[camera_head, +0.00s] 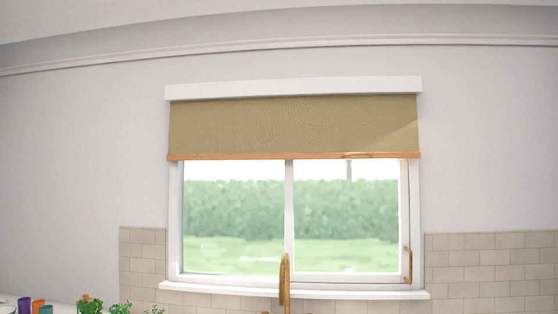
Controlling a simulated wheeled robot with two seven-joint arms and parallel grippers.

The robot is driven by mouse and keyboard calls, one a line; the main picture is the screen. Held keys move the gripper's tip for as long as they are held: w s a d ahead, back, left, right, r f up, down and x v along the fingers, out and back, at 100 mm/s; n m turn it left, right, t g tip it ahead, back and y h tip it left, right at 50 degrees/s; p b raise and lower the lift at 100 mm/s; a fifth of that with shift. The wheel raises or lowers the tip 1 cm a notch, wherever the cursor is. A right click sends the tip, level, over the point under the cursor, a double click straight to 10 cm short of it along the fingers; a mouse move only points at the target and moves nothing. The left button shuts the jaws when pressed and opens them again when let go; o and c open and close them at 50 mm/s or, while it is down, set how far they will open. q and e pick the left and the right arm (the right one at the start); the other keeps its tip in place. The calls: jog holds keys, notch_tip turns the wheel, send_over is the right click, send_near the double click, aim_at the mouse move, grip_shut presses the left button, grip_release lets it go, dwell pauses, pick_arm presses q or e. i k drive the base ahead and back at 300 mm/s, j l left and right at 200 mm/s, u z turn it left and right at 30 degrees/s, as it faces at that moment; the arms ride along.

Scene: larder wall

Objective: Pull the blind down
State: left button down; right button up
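An olive-tan roller blind (290,125) hangs from a white box at the top of the window and covers roughly its upper third. A wooden bar (250,156) runs along the blind's lower edge. A small brass-coloured handle (357,155) sits on the bar, right of the middle. The white-framed window (289,215) shows bare glass below the bar. Neither of my grippers is in the head view.
A brass tap (284,280) rises in front of the sill (230,290). A brass window handle (407,265) is on the right frame. Green plants (90,303) and coloured items (38,305) stand at the lower left. The wall beside the window is clear.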

aim_at(399, 155)
jog(key=i+l+u, duration=0.35)
jog(key=l, duration=0.3)
jog(key=i+l+u, duration=0.15)
jog(key=l, duration=0.2)
jog(key=i+l+u, duration=0.2)
jog(key=l, duration=0.15)
